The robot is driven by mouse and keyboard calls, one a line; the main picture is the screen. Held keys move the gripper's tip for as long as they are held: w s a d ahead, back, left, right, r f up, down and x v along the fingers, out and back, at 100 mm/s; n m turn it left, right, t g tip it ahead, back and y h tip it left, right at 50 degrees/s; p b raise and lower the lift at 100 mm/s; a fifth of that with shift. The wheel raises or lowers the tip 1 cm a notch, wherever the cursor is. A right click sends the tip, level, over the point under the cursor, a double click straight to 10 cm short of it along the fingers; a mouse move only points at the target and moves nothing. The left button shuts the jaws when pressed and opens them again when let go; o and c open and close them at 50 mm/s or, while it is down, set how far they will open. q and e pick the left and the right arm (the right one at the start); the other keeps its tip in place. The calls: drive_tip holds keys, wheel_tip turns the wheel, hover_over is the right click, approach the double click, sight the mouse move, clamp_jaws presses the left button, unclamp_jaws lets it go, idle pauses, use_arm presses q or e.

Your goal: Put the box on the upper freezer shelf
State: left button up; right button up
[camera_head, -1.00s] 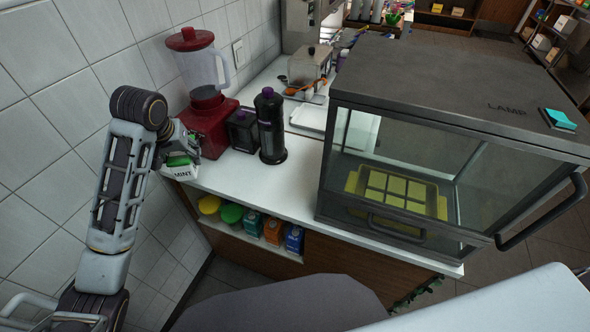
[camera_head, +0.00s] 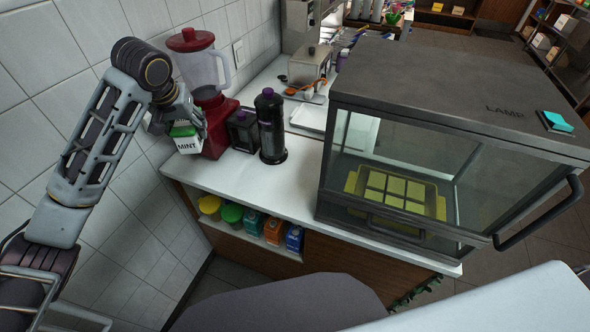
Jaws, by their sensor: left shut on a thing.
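My left gripper (camera_head: 178,118) is shut on a small white and green box marked MINT (camera_head: 187,142). It holds the box above the left end of the white counter, in front of the red blender. The fingers are partly hidden behind the gripper body and the box. No freezer shelf can be made out for certain. My right gripper is not in view.
A glass-sided cabinet (camera_head: 458,100) marked LAMP fills the right. Cartons (camera_head: 274,230) and jars stand on a shelf below the counter.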

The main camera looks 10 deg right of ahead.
use_arm(q)
drive_tip(key=s+d+r+m+h+p, duration=0.15)
drive_tip(key=d+r+m, duration=0.35)
drive_tip(key=d+r, duration=1.3)
drive_tip(key=s+d+f+m+g+h+p, duration=0.1)
drive_tip(key=s+d+f+m+g+h, duration=0.1)
drive_tip(key=s+d+f+m, duration=0.6)
wheel_tip(320, 180, down, 4)
drive_tip(key=shift+s+r+m+g, duration=0.15)
drive_tip(key=shift+s+m+g, duration=0.5)
drive_tip(key=shift+s, duration=0.2)
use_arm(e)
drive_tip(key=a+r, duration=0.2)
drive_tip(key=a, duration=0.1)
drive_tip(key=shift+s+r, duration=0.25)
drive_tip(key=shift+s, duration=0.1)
use_arm(q)
drive_tip(key=shift+a+m+g+h, duration=0.1)
drive_tip(key=shift+m+g+h, duration=0.15)
drive_tip(key=shift+h, duration=0.1)
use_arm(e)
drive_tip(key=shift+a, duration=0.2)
